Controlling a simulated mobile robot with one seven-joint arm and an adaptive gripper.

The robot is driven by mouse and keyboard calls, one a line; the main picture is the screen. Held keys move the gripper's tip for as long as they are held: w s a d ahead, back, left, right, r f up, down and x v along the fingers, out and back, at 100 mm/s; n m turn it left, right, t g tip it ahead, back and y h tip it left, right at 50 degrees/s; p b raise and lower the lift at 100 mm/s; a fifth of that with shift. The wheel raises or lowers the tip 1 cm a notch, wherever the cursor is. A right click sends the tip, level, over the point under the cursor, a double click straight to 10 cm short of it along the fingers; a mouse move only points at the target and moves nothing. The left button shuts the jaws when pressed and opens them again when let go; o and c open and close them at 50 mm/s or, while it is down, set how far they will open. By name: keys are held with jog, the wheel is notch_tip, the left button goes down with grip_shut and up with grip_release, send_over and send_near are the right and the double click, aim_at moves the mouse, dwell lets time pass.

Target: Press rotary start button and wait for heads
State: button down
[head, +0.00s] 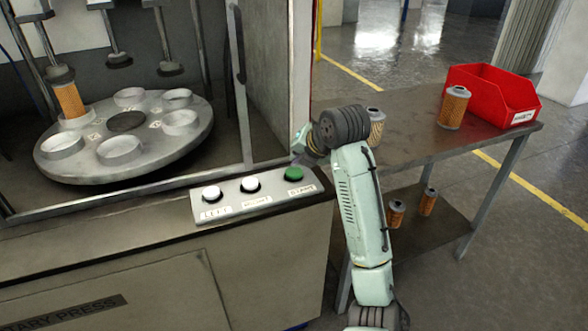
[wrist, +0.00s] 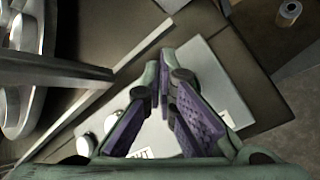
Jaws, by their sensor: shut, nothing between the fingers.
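The green button (head: 294,174) sits at the right end of the press's control panel (head: 262,202), beside two white buttons (head: 212,193) (head: 250,184). My gripper (head: 299,158) is above and just behind the green button, pointing down; I cannot tell whether it touches. In the wrist view my gripper's purple-padded fingers (wrist: 166,88) are together and empty over the pale panel (wrist: 205,75), and the green button does not show. The turntable (head: 125,140) carries several cups; one holds an orange cartridge (head: 70,101) under the left head (head: 60,75). Other heads (head: 119,60) hang above.
The press's frame post (head: 238,90) stands left of my gripper. A side table (head: 405,140) at right holds a red bin (head: 490,95) and cartridges (head: 453,107) (head: 376,128). More cartridges (head: 396,214) stand on its lower shelf.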

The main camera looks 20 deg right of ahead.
aim_at(298, 171)
jog(key=shift+r+p, duration=1.55)
jog(key=shift+r, duration=1)
jog(key=shift+f, duration=0.15)
